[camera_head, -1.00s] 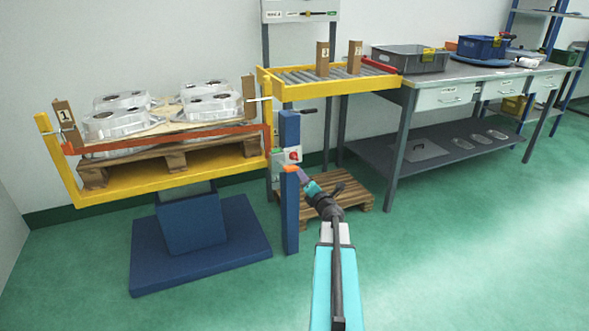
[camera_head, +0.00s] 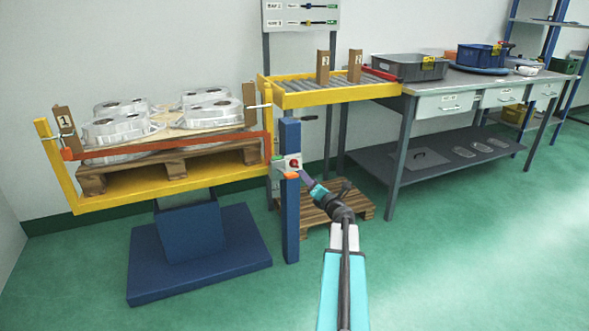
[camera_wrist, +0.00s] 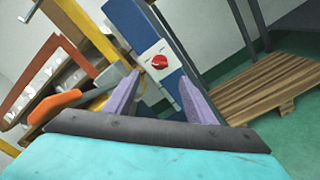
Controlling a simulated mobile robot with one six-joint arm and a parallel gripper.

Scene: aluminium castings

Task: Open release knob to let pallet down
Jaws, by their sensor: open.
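The red release knob (camera_wrist: 159,62) sits on a pale plate on the blue post (camera_wrist: 140,22), seen between my open fingers in the wrist view. In the head view the knob (camera_head: 294,163) is on the post's upper part. My gripper (camera_wrist: 155,95) is open and empty, its fingertips short of the knob, pointing toward it. In the head view my gripper (camera_head: 306,178) is beside the post. The pallet (camera_head: 175,168) carries several aluminium castings (camera_head: 208,112) and rests on the yellow lift platform (camera_head: 140,190), raised on a blue base (camera_head: 195,262).
An orange-tipped lever (camera_wrist: 55,105) is left of my fingers, close to the left one. An empty wooden pallet (camera_head: 345,203) lies on the floor behind the post. A yellow roller conveyor (camera_head: 335,97) and a grey workbench (camera_head: 470,72) stand right. The front floor is clear.

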